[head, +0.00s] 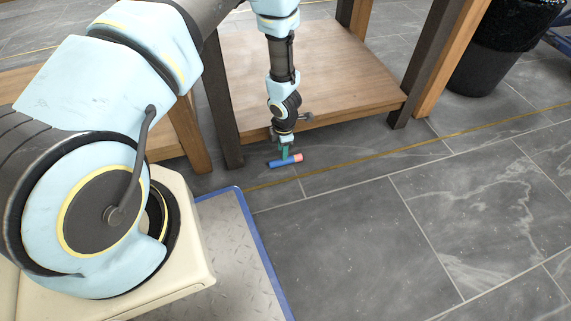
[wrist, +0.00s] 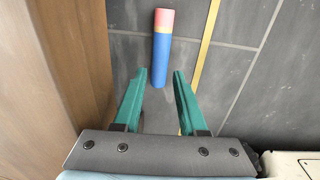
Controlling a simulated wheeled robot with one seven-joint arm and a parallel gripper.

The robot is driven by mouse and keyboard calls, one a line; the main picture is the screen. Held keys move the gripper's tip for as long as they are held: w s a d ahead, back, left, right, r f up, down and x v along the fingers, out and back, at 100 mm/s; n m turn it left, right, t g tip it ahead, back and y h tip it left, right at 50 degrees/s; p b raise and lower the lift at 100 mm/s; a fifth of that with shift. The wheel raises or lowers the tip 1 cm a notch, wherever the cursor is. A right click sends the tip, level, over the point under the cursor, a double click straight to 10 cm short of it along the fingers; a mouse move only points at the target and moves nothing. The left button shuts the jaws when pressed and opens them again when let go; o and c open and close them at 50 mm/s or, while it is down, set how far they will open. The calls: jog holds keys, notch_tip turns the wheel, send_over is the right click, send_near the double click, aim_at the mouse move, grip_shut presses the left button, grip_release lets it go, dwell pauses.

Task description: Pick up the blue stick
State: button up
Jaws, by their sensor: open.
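The blue stick (head: 284,161) has a pinkish-red end and lies on the dark tiled floor in front of the wooden shelf. In the wrist view the stick (wrist: 162,52) shows its blue body, a thin yellow band and the red end, which points away from my gripper. My gripper (wrist: 160,75) has green fingers, apart, with the near blue end of the stick just beyond and between their tips. In the head view my gripper (head: 284,153) points down and overlaps the stick; I cannot tell whether they touch.
A wooden shelf (head: 330,75) with dark and wooden legs stands right behind the stick; its side fills the left of the wrist view (wrist: 60,60). A black bin (head: 495,55) is at the upper right. A blue-edged metal plate (head: 225,235) lies in front. The floor to the right is clear.

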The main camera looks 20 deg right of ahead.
aim_at(298, 158)
jog(key=f+b, duration=0.1)
jog(key=f, duration=0.3)
jog(key=f+b, duration=0.1)
jog(key=f, duration=0.1)
jog(key=shift+w+f+b, duration=0.15)
jog(key=shift+w+b, duration=0.2)
grip_shut()
